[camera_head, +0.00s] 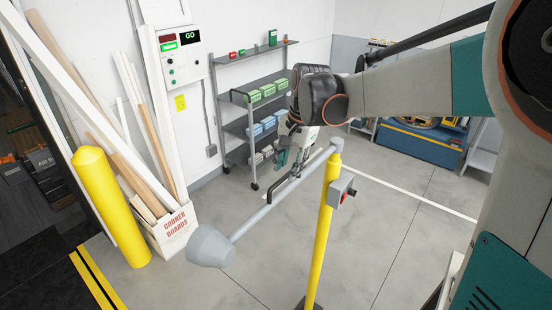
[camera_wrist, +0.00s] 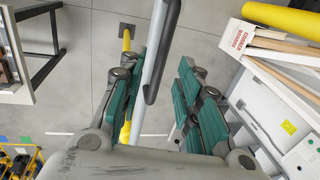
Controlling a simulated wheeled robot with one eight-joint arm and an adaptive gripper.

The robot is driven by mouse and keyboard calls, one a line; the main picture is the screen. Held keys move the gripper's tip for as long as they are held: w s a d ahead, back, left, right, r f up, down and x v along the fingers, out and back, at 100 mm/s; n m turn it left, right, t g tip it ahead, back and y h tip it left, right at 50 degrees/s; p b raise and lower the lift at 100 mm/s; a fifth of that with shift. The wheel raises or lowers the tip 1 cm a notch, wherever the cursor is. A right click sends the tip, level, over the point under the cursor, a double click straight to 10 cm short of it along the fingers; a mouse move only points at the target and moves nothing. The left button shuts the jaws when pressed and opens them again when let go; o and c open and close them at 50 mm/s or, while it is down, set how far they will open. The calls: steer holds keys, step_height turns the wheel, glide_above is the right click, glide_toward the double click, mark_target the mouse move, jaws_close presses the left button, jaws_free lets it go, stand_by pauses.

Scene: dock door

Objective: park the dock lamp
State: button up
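The dock lamp has a grey cone-shaped head (camera_head: 212,246) on a grey tubular arm (camera_head: 252,222). The arm is hinged at the top of a yellow post (camera_head: 322,235) and points to the lower left. A black handle (camera_head: 283,191) is fixed along the arm. My gripper (camera_head: 284,160) is above and behind the handle in the head view. In the wrist view my gripper (camera_wrist: 163,78) is open, and the lamp arm (camera_wrist: 164,30) and black handle (camera_wrist: 151,92) appear between its green fingers. I cannot tell whether a finger touches the handle.
A grey box with a red button (camera_head: 345,191) is on the post. A yellow bollard (camera_head: 110,207) and a corner-boards box (camera_head: 172,235) stand at left. A wall panel (camera_head: 181,55) reads GO. Shelving (camera_head: 264,78) stands behind. Open floor (camera_head: 384,235) lies right of the post.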

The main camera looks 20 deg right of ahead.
steer(key=shift+w+a+f, duration=0.1)
steer(key=shift+f, duration=0.5)
steer(key=shift+w+a+f, duration=0.1)
steer(key=shift+f, duration=0.5)
steer(key=shift+c, duration=0.5)
jaws_close()
steer(key=shift+s+d, duration=0.1)
